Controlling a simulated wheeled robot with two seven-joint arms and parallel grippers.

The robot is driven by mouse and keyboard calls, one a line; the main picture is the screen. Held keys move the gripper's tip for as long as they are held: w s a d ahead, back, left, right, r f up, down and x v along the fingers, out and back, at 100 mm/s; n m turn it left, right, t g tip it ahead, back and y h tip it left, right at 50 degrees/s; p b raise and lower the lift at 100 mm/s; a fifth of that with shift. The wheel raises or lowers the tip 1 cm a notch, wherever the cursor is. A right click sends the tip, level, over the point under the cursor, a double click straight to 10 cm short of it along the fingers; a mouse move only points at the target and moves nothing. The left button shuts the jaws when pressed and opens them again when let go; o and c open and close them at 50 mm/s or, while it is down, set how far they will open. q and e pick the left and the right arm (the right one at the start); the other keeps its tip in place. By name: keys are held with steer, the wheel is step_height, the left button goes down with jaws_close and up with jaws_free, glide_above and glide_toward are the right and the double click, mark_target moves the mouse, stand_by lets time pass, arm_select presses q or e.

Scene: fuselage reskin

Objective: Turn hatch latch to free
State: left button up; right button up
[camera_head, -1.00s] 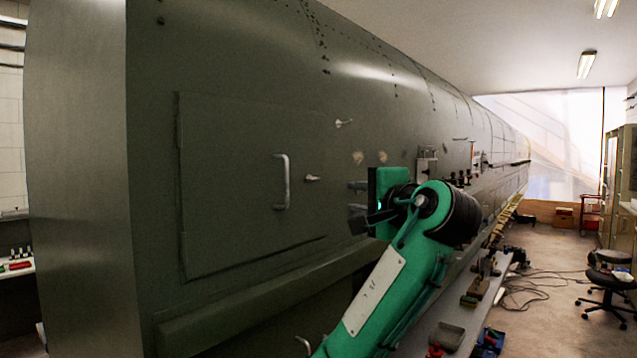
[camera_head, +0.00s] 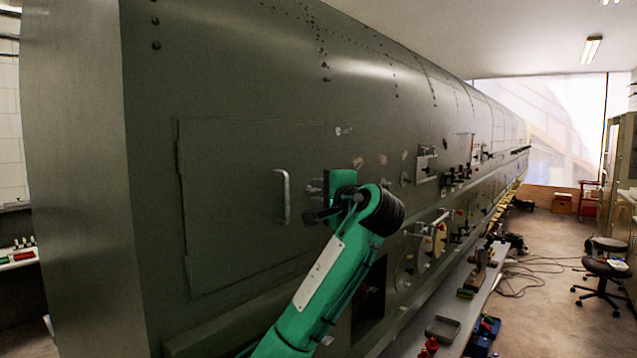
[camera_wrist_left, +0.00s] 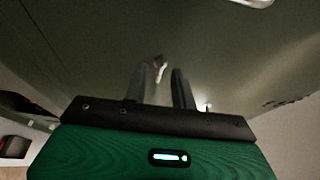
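The hatch (camera_head: 235,220) is a flat, dark green panel in the fuselage side, closed, with a light grey bar handle (camera_head: 283,197). A small metal latch (camera_head: 344,131) sits by its upper right edge. My left gripper (camera_head: 312,201) is at the hatch's right edge, right of the handle, and covers the place of a second, lower latch. In the left wrist view, a small pale latch (camera_wrist_left: 160,66) shows ahead, between and beyond the two fingertips. The left gripper (camera_wrist_left: 160,78) is open, its fingers apart with nothing between them; contact cannot be told. My right gripper is not in view.
The long green fuselage (camera_head: 390,100) fills the left and middle. Fittings and clamps line its side to the right of my arm. A bench (camera_head: 405,345) with trays runs along it. Floor to the right is open, with cables and a black chair (camera_head: 605,268).

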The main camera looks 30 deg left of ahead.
arm_select(q)
steer(key=shift+w+a, duration=0.15)
steer(key=shift+a, duration=0.15)
jaws_close()
steer(key=shift+f+b, duration=0.2)
steer(key=shift+b, duration=0.15)
steer(key=shift+w+d+f+n+g+y+b, duration=0.15)
steer(key=shift+n+g+y+b, duration=0.9)
steer(key=shift+n+b, duration=2.35)
steer(key=shift+w+a+f+n+g+y+b, duration=0.15)
steer(key=shift+n+g+y+b, duration=0.9)
steer(key=shift+n+b, duration=2.3)
steer(key=shift+w+d+f+n+g+y+b, duration=0.15)
steer(key=shift+n+g+y+b, duration=0.9)
steer(key=shift+n+b, duration=2.3)
steer(key=n+p, duration=0.2)
steer(key=shift+r+n, duration=0.1)
steer(key=shift+n, duration=0.2)
